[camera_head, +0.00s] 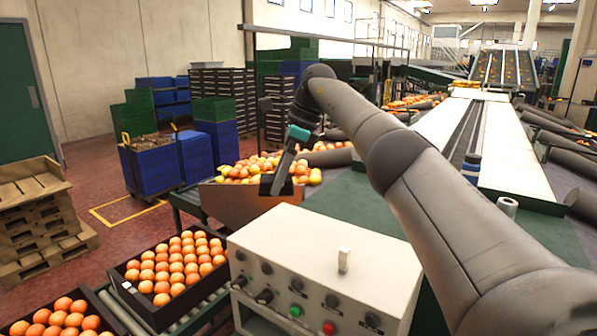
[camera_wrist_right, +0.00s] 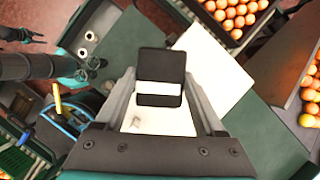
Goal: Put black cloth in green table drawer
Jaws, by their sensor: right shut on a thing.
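My right gripper (camera_head: 277,175) is at the centre of the head view, above the back edge of the white control box (camera_head: 310,240). It is shut on a black cloth (camera_head: 268,186) that hangs below the fingers. In the right wrist view, the black cloth (camera_wrist_right: 160,66) sits between the fingers, with a white band across it. The green table (camera_head: 375,220) lies around the control box, and its green top also shows in the wrist view (camera_wrist_right: 125,40). I cannot make out its drawer. A small dark claw shape at the wrist view's left edge may be my left gripper (camera_wrist_right: 22,36).
A full orange bin (camera_head: 240,200) stands behind the control box. Trays of oranges (camera_head: 165,300) rest on a roller conveyor at left. Blue and green crates (camera_head: 155,165) and stacked pallets (camera_head: 40,215) stand farther left. White conveyor belts (camera_head: 515,165) run along the right.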

